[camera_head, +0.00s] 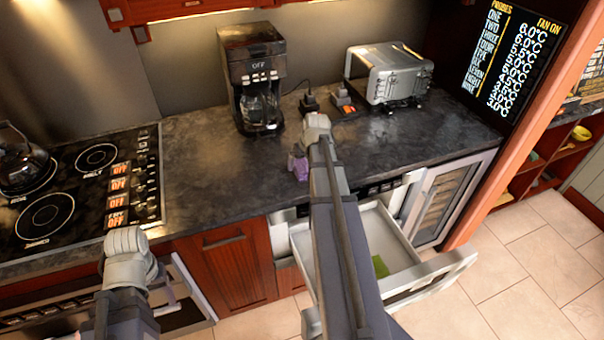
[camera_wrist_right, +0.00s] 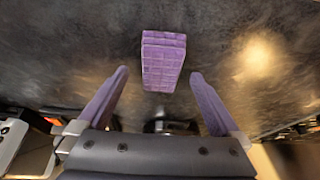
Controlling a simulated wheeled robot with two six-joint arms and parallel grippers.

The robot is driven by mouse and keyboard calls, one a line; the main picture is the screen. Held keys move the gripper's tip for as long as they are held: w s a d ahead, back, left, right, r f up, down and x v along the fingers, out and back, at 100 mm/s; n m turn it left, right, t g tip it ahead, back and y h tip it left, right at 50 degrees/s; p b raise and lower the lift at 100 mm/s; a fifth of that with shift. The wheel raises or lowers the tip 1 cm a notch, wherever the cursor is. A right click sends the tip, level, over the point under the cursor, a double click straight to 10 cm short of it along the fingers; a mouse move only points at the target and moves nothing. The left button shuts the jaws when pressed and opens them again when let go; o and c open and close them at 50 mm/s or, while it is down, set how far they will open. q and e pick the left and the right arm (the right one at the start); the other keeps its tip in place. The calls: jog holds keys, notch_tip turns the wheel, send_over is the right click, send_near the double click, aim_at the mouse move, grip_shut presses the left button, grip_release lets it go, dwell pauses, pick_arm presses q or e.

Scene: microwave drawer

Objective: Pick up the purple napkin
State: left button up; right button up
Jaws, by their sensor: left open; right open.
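The purple napkin (camera_wrist_right: 163,62) is a folded, block-like stack on the dark counter in the right wrist view. My right gripper (camera_wrist_right: 160,75) is open, its two purple fingers on either side of the napkin's near part, with a gap on each side. In the head view my right arm reaches over the counter's front edge. A purple patch (camera_head: 298,166) shows beside its wrist; I cannot tell how much is napkin and how much is finger. My left gripper (camera_head: 166,288) is open and empty, low in front of the cabinets at the left.
A coffee maker (camera_head: 254,78) and a silver toaster (camera_head: 388,74) stand at the back of the counter (camera_head: 205,170). A stove with a kettle (camera_head: 22,165) is at the left. An open drawer (camera_head: 430,276) holding something green juts out below the counter, beneath my right arm.

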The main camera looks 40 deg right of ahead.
aim_at(303, 167)
jog(key=b+x, duration=0.2)
jog(key=x, duration=0.1)
jog(key=shift+a+f, duration=0.1)
pick_arm(q)
notch_tip(303, 167, down, 3)
jog(key=shift+r, duration=0.1)
pick_arm(e)
jog(key=shift+c, duration=0.2)
jog(key=c, duration=1.3)
